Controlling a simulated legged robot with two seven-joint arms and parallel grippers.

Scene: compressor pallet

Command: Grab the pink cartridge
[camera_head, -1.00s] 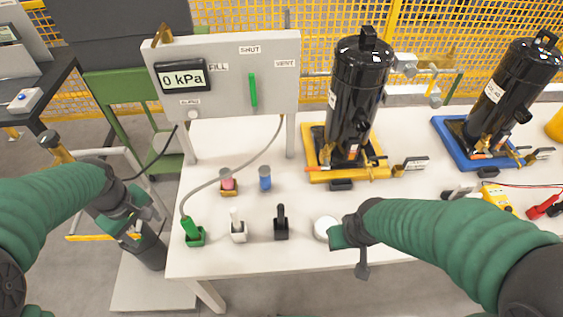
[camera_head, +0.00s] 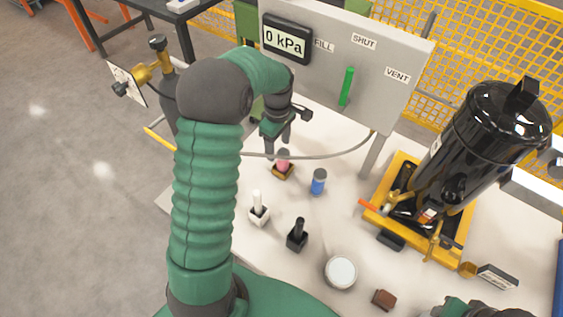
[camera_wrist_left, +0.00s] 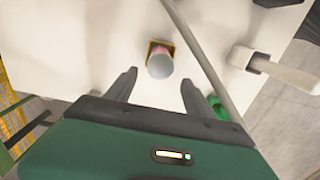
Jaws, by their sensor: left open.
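The pink cartridge (camera_head: 283,160) stands upright in a small yellow-brown holder (camera_head: 283,172) on the white table. In the left wrist view the cartridge (camera_wrist_left: 160,63) shows its grey top, with pink at its side. My left gripper (camera_head: 278,146) is open above and just behind the cartridge in the head view. In the wrist view its two fingers (camera_wrist_left: 156,84) are spread wide, with the cartridge ahead of the gap between them and nothing held. Part of my right arm (camera_head: 470,308) shows at the bottom right; its jaws cannot be made out.
A grey hose (camera_head: 330,154) runs close by the cartridge. A blue cartridge (camera_head: 318,182) stands to its right. White (camera_head: 259,212) and black (camera_head: 297,236) holders and a round white lid (camera_head: 340,271) are nearer. The gauge panel (camera_head: 390,70) rises behind.

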